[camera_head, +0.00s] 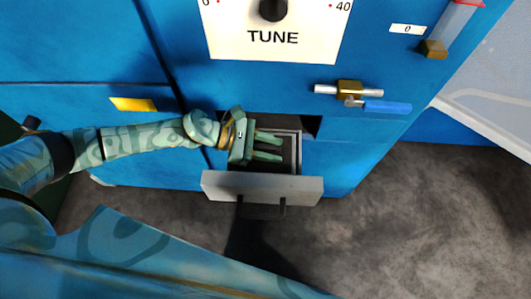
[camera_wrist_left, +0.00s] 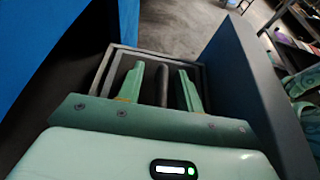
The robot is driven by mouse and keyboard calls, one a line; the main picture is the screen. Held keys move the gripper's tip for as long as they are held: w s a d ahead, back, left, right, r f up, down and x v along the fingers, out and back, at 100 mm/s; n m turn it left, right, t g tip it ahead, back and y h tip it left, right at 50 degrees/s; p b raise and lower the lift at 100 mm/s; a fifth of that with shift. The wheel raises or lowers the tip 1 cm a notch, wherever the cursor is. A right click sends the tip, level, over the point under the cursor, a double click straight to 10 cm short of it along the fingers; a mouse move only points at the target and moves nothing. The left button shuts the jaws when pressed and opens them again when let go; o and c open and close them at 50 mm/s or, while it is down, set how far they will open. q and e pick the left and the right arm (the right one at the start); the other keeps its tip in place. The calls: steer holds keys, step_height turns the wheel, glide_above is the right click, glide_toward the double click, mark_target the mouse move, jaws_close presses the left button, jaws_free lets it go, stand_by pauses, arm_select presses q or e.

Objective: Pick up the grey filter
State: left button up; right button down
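The grey filter (camera_wrist_left: 103,72) appears to be the flat grey frame with a dark bar (camera_wrist_left: 162,86) across it, lying in an open drawer. In the head view its frame (camera_head: 297,152) shows at the drawer's right inside edge; my gripper covers much of the rest. My left gripper (camera_head: 268,147) reaches into the drawer from the left. In the left wrist view its fingers (camera_wrist_left: 161,90) stand apart on either side of the bar, with a gap visible on both sides. I cannot tell how deep they reach. My right gripper is not in view.
The drawer's grey front (camera_head: 305,189) with a dark handle (camera_head: 262,209) stands pulled out from the blue machine (camera_head: 180,60). The grey floor (camera_head: 420,220) at lower right is clear.

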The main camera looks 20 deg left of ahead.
arm_select(q)
jaws_close()
steer(key=shift+r, duration=0.15)
